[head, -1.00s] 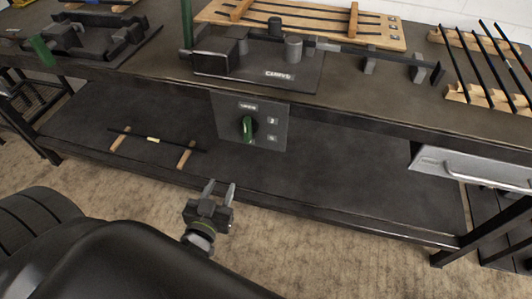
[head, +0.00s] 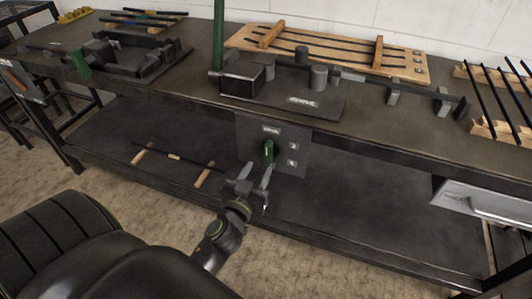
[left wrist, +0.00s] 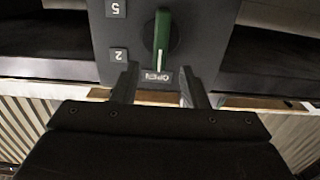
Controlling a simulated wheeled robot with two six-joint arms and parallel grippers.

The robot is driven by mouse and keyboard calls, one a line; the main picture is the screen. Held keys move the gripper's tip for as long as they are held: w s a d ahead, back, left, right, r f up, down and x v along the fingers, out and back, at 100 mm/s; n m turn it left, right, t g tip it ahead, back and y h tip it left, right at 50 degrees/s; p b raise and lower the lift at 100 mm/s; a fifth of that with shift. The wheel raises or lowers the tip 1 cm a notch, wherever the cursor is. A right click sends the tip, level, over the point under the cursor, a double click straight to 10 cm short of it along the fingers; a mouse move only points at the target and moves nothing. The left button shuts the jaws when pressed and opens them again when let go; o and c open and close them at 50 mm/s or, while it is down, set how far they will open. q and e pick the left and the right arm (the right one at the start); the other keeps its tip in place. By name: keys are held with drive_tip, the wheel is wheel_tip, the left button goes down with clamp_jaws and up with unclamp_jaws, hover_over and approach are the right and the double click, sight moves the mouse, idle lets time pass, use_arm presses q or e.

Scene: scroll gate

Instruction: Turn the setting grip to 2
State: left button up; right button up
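The setting grip (head: 268,152) is a green bar on a dark round base, on a grey panel (head: 299,160) at the front of the workbench. The panel has a label above the grip and labels 2 and 5 to its right. In the left wrist view the panel is upside down; the grip (left wrist: 162,32) stands lengthwise, in line with the OPEN label (left wrist: 157,76), with label 2 (left wrist: 118,54) to the left. My left gripper (head: 256,172) is open and empty, just in front of and below the grip. Its fingers (left wrist: 160,85) straddle the OPEN label. My right gripper is not in view.
The bench top (head: 385,117) holds a black machine base (head: 320,103) with a green post (head: 218,35), and wooden racks with black rods. A lower shelf (head: 330,205) runs behind and below the panel. A grey drawer (head: 470,198) hangs at right.

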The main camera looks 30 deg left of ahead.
sight(267, 154)
use_arm(q)
drive_tip(key=x, duration=0.7)
drive_tip(key=shift+p, duration=0.3)
clamp_jaws()
